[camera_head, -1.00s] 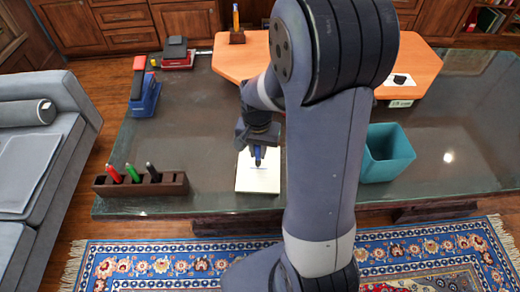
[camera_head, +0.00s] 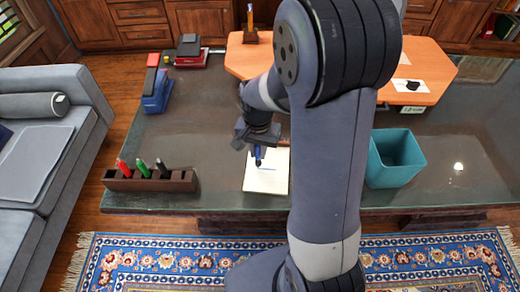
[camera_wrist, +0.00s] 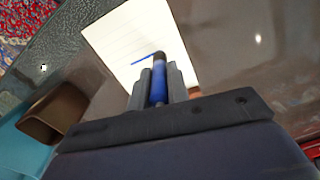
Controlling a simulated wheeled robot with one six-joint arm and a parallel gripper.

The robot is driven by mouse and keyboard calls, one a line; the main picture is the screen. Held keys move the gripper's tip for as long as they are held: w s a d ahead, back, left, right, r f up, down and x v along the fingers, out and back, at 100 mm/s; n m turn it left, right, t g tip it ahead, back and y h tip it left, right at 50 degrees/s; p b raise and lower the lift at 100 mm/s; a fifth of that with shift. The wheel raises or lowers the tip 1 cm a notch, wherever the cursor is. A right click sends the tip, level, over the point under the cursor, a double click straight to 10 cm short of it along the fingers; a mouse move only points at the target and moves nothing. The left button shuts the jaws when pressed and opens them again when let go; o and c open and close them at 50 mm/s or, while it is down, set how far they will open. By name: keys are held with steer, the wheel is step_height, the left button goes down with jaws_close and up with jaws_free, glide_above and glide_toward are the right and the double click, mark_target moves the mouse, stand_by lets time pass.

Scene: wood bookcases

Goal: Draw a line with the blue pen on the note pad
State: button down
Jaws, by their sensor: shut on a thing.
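The note pad (camera_head: 268,184) lies on the dark glass table near its front edge. My gripper (camera_head: 257,148) is shut on the blue pen (camera_head: 257,158) and holds it tip down over the left upper part of the pad. In the wrist view the blue pen (camera_wrist: 158,82) stands between the fingers in front of the white ruled pad (camera_wrist: 122,38). A short blue line (camera_wrist: 144,61) shows on the paper beside the pen. I cannot tell whether the tip touches the paper.
A dark pen holder (camera_head: 122,184) with red, green and black pens stands left of the pad. A teal bin (camera_head: 396,172) stands to the right. A blue stapler-like item (camera_head: 157,98) is at back left. The glass around the pad is clear.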

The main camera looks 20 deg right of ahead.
steer(key=shift+r+p, duration=3.25)
steer(key=shift+r, duration=0.85)
steer(key=shift+f, duration=0.25)
steer(key=shift+f+b, duration=2.7)
steer(key=shift+f, duration=0.6)
steer(key=shift+f+b, duration=0.45)
steer(key=shift+f, duration=0.15)
steer(key=shift+s+d, duration=0.1)
steer(key=shift+d, duration=0.1)
steer(key=shift+s+d+r, duration=0.1)
steer(key=shift+s+d, duration=0.1)
steer(key=shift+d, duration=0.25)
steer(key=shift+d, duration=0.15)
